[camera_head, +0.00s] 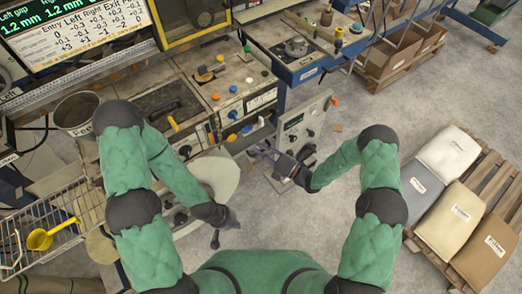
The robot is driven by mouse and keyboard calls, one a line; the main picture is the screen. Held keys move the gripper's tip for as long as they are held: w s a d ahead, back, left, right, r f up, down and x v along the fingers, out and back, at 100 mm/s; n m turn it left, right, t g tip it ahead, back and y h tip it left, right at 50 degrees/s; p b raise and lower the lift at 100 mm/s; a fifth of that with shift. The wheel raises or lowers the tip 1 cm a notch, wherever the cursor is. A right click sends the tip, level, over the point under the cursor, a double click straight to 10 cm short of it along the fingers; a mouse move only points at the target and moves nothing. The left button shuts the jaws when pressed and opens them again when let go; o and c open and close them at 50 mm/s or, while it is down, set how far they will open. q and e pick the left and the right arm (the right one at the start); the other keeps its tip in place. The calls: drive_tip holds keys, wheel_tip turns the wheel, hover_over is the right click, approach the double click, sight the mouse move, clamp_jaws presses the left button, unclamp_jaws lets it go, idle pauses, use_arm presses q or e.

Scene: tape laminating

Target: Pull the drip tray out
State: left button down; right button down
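I cannot clearly pick out the drip tray; no part of the machine can be told as it for certain. My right gripper (264,153) reaches left beside the lower front of the machine, near a grey control panel (291,124). Its fingers look spread, with nothing visible between them. My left gripper (230,222) is lower, in front of a pale round surface (214,172). It is small and dark, and its fingers cannot be told apart.
A display (75,32) stands at the upper left. A metal pot (76,114) and a wire basket (40,222) with a yellow scoop (40,238) are at left. Sacks (448,153) lie on a pallet at right. Cardboard boxes (388,60) stand at upper right.

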drive_tip(key=shift+s+d, duration=0.1)
drive_tip(key=s+d+p, duration=0.3)
drive_tip(key=s+d, duration=0.5)
drive_tip(key=s, duration=0.4)
drive_tip(key=shift+d, duration=0.4)
drive_tip(key=c, duration=1.1)
unclamp_jaws()
drive_tip(key=shift+c, duration=0.2)
drive_tip(key=v, duration=1.2)
